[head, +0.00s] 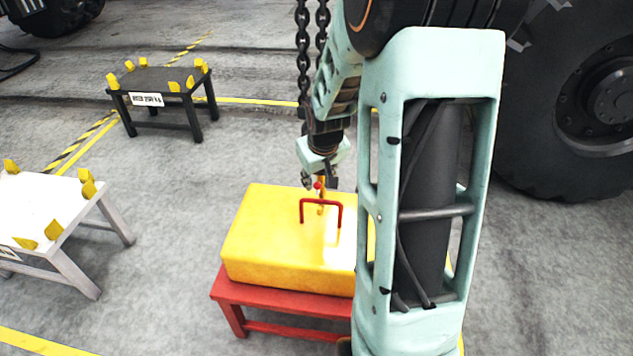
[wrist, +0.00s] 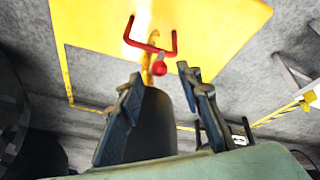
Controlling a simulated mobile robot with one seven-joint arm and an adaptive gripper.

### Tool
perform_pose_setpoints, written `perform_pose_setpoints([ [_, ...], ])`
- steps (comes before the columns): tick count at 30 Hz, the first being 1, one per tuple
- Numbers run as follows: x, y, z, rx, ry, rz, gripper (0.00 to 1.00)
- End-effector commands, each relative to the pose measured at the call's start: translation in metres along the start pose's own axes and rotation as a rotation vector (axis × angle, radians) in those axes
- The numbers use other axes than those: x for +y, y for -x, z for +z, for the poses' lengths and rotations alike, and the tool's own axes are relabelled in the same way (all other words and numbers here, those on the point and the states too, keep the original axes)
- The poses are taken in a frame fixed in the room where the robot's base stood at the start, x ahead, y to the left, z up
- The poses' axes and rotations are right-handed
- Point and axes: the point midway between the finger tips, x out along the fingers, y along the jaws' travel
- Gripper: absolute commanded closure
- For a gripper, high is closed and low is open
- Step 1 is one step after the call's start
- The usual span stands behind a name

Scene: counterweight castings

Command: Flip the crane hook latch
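The crane hook (head: 321,205) is yellow-orange and hangs from a dark chain (head: 303,40). In the head view it is at the red bail handle (head: 322,203) of a yellow casting (head: 285,240). The latch's red knob (head: 318,186) sits on the hook; in the wrist view the knob (wrist: 159,69) lies between the fingertips, apart from both. My gripper (head: 324,182) is above the handle; in the wrist view its fingers (wrist: 160,74) are apart and empty. Whether the hook passes under the handle's bar is not clear.
The casting rests on a red stand (head: 285,299). A white stand (head: 40,210) with yellow corner guides is at left, and a similar black stand (head: 160,78) is behind. A huge tyre (head: 580,110) stands at right. The floor between the stands is clear.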

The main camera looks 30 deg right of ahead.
Motion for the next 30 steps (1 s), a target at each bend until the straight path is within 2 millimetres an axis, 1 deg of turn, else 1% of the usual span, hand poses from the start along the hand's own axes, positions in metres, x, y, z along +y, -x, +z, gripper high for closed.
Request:
perform_pose_setpoints([
  [1, -0.001, -0.008, 0.001, -0.002, 0.001, -0.001, 0.67],
  [6, 0.000, -0.022, 0.000, -0.001, 0.000, 0.000, 0.67],
  [10, 0.000, -0.026, 0.000, 0.000, 0.000, 0.000, 0.67],
  [17, 0.000, -0.027, 0.000, 0.000, 0.000, 0.000, 0.67],
  [20, 0.000, -0.026, 0.000, 0.000, 0.000, 0.000, 0.76],
  [26, 0.000, -0.026, 0.000, 0.000, 0.000, 0.000, 0.98],
  [27, 0.000, -0.026, 0.000, 0.000, 0.000, 0.000, 1.00],
  [30, 0.000, -0.026, 0.000, 0.000, 0.000, 0.000, 1.00],
])
